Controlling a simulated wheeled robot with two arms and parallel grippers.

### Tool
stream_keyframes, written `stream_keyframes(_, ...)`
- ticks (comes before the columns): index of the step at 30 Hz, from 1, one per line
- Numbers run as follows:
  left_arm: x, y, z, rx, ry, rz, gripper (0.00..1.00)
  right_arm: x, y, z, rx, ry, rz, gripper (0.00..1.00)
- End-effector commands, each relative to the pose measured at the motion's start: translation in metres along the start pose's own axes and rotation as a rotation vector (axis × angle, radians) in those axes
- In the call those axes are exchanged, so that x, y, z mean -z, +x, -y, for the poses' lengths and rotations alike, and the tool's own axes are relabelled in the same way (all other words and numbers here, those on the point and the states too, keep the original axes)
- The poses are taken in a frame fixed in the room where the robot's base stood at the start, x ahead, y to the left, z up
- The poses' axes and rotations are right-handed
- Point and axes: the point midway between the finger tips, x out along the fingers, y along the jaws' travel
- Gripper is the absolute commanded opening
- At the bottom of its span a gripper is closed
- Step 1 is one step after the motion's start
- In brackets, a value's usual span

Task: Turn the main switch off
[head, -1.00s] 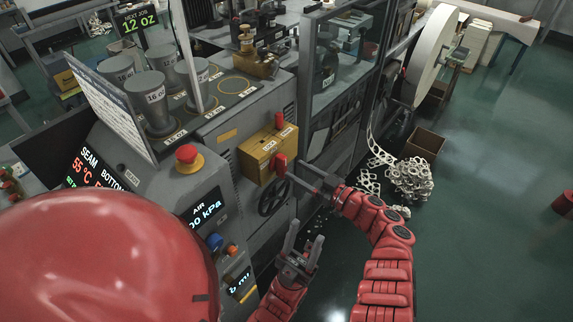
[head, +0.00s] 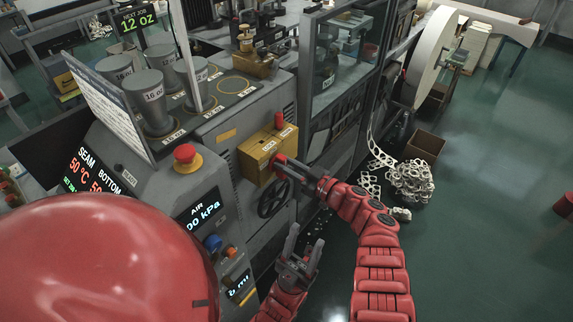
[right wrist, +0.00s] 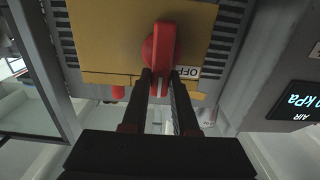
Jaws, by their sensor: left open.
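The main switch is a yellow box (head: 258,158) on the side of the grey machine, with a red handle (head: 281,159) on its front. My right gripper (head: 287,170) is at the handle. In the right wrist view, the red handle (right wrist: 163,45) stands upright in the picture on the yellow plate (right wrist: 105,38), and an upside-down OFF label (right wrist: 187,72) is right of its lower end. My right fingers (right wrist: 161,78) flank that lower end closely; whether they press on it I cannot tell. My left gripper (head: 303,243) is open and empty, lower down, in front of the machine.
A black handwheel (head: 273,198) sits just below the box. A red emergency button (head: 186,157) and the air display (head: 203,212) are to the left. Paper scrap (head: 411,182) lies on the floor at the right.

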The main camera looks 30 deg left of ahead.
Motion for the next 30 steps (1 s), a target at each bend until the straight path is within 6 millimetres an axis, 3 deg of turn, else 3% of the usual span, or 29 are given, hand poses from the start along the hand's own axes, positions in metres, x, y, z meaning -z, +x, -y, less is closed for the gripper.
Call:
stream_keyframes(17, 0.0005, 0.0029, 0.0001, 0.0, 0.0, 0.0, 0.5, 0.0004, -0.0004, 0.0017, 0.001, -0.065, 0.001, 0.0)
stream_keyframes(30, 0.0008, 0.0049, 0.0002, 0.0, 0.0, 0.0, 0.5, -0.0041, -0.0009, 0.01, 0.0, -0.412, 0.0, 0.0)
